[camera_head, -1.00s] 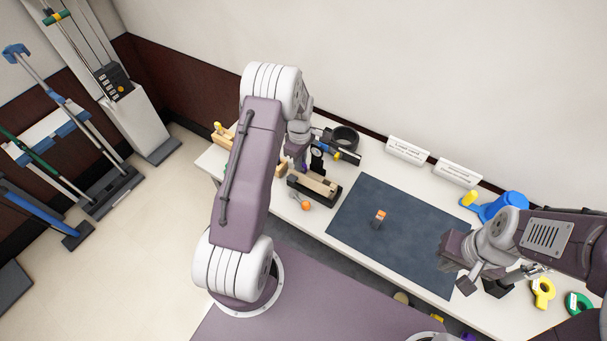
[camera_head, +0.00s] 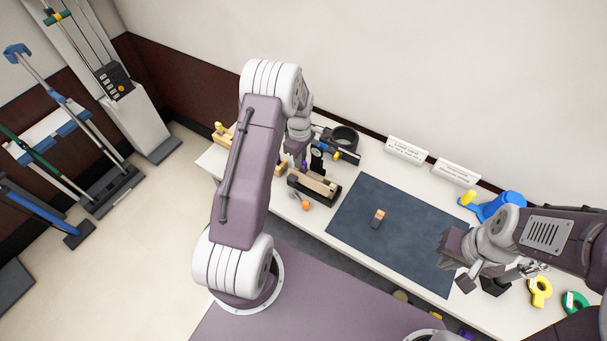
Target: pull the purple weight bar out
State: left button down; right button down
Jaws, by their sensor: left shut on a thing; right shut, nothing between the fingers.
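A small purple piece, which looks like the purple weight bar (camera_head: 305,162), shows at the lower end of my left arm, beside the dark rack on the left part of the table. My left gripper (camera_head: 298,157) is at this piece and shut on it. The fingers are mostly hidden by my arm and wrist, and most of the bar is hidden too. My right gripper (camera_head: 478,284) is shut and empty over the right front part of the table, far from the bar.
A dark rack with a wooden block (camera_head: 315,185) stands next to my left gripper. A blue container (camera_head: 500,205), a yellow ring (camera_head: 540,292) and a green ring (camera_head: 575,305) lie at the right.

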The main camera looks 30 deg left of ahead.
pick_arm(q)
jog(key=shift+r, duration=0.1)
jog(key=shift+r+p, duration=2.75)
jog(key=shift+r, duration=0.7)
notch_tip(320, 180, up, 3)
jog(key=shift+p, duration=1.2)
